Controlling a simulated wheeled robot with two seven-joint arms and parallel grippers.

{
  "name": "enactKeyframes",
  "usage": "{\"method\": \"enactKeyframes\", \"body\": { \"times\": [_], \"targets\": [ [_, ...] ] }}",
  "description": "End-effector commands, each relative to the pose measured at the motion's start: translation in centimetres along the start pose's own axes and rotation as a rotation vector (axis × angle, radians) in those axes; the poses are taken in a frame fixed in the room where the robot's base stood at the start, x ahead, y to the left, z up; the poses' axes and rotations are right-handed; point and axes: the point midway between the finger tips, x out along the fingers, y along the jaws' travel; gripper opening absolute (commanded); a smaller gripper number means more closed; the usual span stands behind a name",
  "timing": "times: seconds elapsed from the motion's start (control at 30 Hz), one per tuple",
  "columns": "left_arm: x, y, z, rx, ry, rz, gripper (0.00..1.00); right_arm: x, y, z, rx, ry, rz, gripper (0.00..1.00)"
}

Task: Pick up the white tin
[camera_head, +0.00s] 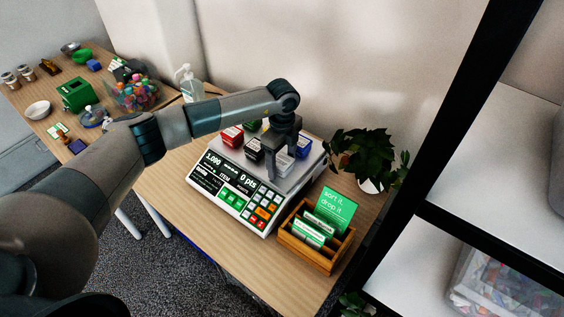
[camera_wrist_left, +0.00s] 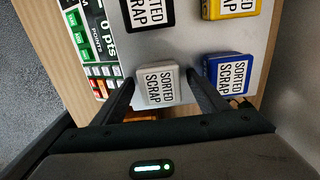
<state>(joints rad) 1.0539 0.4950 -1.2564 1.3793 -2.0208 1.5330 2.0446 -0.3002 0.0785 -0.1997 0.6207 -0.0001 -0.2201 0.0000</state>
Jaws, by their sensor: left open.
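The white tin (camera_wrist_left: 158,83), labelled "SORTED SCRAP", stands on the scale's metal plate (camera_head: 292,183). In the left wrist view it sits between the two fingers of my left gripper (camera_wrist_left: 160,80), with a narrow gap visible on the right. In the head view my left gripper (camera_head: 283,162) reaches down over the plate from above, and its fingers mostly hide the white tin. The left gripper is open and not closed on the tin. My right gripper is not in view.
A blue tin (camera_wrist_left: 228,75) stands close beside the right finger. A black tin (camera_head: 253,149), a red tin (camera_head: 232,136) and a yellow tin (camera_wrist_left: 230,7) share the plate. A wooden card holder (camera_head: 316,240) and a plant (camera_head: 366,158) stand to the right.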

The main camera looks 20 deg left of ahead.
Motion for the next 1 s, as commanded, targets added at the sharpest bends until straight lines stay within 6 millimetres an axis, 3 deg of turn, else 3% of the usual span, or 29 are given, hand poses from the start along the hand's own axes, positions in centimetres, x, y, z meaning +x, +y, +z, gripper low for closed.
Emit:
{"method": "enactKeyframes", "body": {
  "times": [0.43,0.6,0.63,1.0],
  "targets": [
    [0.04,-0.01,0.03,0.000,-0.001,0.000,0.67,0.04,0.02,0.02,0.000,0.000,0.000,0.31],
    [0.04,-0.01,0.04,0.000,-0.001,0.000,0.27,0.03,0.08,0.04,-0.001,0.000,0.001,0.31],
    [0.03,-0.01,0.04,0.000,-0.001,0.000,0.22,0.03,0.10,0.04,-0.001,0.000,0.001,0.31],
    [-0.18,-0.04,0.05,0.000,-0.001,-0.001,0.22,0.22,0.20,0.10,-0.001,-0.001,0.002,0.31]
  ]
}}
